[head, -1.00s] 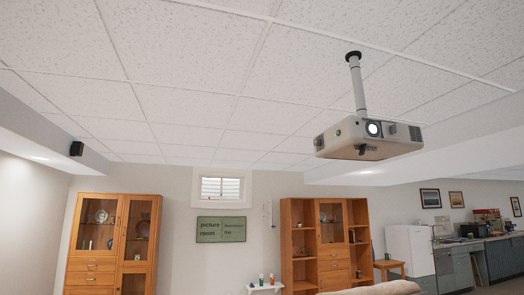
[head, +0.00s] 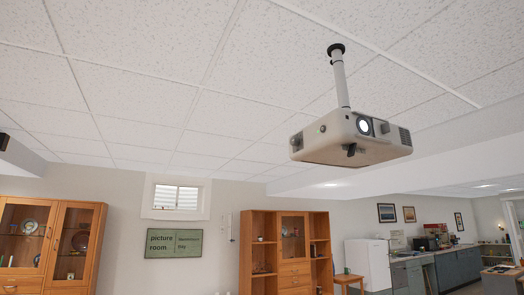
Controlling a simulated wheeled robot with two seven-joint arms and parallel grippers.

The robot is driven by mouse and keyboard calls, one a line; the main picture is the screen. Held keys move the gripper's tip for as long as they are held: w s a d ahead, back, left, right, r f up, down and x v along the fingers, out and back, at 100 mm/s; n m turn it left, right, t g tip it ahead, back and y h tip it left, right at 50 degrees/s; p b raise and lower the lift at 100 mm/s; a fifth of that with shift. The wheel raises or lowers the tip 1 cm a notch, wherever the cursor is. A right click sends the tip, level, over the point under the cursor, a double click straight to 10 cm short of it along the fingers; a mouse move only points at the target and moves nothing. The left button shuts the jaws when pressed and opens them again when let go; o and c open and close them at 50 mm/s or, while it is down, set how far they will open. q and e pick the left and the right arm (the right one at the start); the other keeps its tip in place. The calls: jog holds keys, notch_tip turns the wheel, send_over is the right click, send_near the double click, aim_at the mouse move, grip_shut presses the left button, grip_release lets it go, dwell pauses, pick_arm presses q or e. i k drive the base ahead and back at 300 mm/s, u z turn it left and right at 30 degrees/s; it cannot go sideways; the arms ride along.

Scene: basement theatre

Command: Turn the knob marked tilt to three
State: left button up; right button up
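A beige projector (head: 333,146) hangs from the ceiling on a white pole (head: 341,82) with a black mount. Its round lens (head: 364,126) glows white on the front. A small black part (head: 351,150) sticks out low on the front. I cannot read any marking, so I cannot tell which part, if any, is the tilt knob. Neither of my grippers is in view.
A glass-door wooden cabinet (head: 49,240) stands at the left and a shelf unit (head: 262,254) at the back wall. A green sign (head: 173,244) hangs below a small window (head: 177,197). A white fridge (head: 367,265) and counter are at the right. The floor is out of view.

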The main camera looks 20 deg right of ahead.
aim_at(296, 142)
jog(key=z, duration=0.25)
jog(key=i, duration=0.7)
jog(key=z, duration=0.8)
jog(key=i, duration=0.3)
jog(key=z, duration=0.35)
